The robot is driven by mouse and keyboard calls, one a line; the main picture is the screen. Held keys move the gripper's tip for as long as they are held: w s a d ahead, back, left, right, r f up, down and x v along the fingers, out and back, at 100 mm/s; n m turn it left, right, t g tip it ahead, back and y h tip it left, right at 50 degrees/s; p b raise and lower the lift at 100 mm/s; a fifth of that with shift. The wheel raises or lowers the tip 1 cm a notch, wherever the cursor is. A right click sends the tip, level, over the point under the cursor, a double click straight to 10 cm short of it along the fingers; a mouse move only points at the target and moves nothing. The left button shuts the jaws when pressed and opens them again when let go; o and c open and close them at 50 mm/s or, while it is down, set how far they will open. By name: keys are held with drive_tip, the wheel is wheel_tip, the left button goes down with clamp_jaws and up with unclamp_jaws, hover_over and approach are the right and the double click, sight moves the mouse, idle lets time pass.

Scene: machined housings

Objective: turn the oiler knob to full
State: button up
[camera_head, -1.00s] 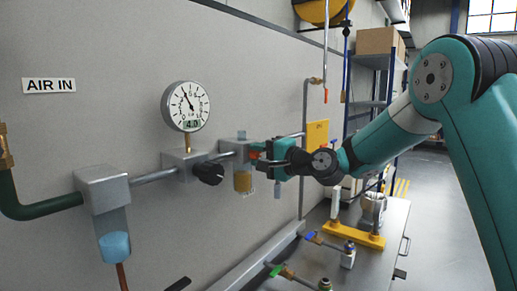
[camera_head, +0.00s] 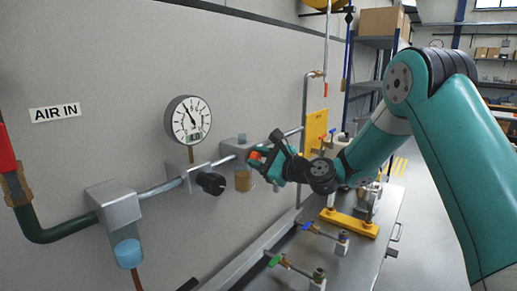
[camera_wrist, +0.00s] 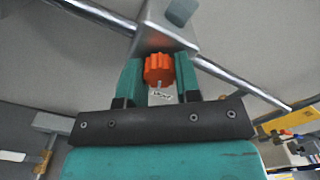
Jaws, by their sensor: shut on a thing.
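The oiler knob (camera_wrist: 159,69) is orange-red and ribbed, on the front of the grey oiler block (camera_wrist: 163,30) in the wrist view. My gripper (camera_wrist: 159,80) has its two teal fingers on either side of the knob and is shut on it. A small white label (camera_wrist: 161,96) with unreadable print shows below the knob. In the head view the oiler block (camera_head: 240,147) has an amber bowl (camera_head: 244,181) under it. My gripper (camera_head: 262,160) covers most of the knob there, leaving a bit of orange (camera_head: 256,153).
A black regulator knob (camera_head: 211,183) and a round gauge (camera_head: 188,119) are left of the oiler. A silver pipe (camera_head: 160,188) runs along the wall to the filter block (camera_head: 115,206). A bench (camera_head: 345,262) with colored valves lies below right.

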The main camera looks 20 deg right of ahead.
drive_tip(key=m+p, duration=0.3)
drive_tip(key=shift+m, duration=0.3)
drive_tip(key=shift+s+f+m+p, duration=0.1)
drive_tip(key=shift+m+p, duration=0.4)
drive_tip(key=shift+p, duration=0.05)
drive_tip(key=shift+f, duration=0.1)
drive_tip(key=o, duration=0.9)
drive_tip(key=shift+b+v, duration=5.2)
drive_tip(key=shift+v, duration=3.55)
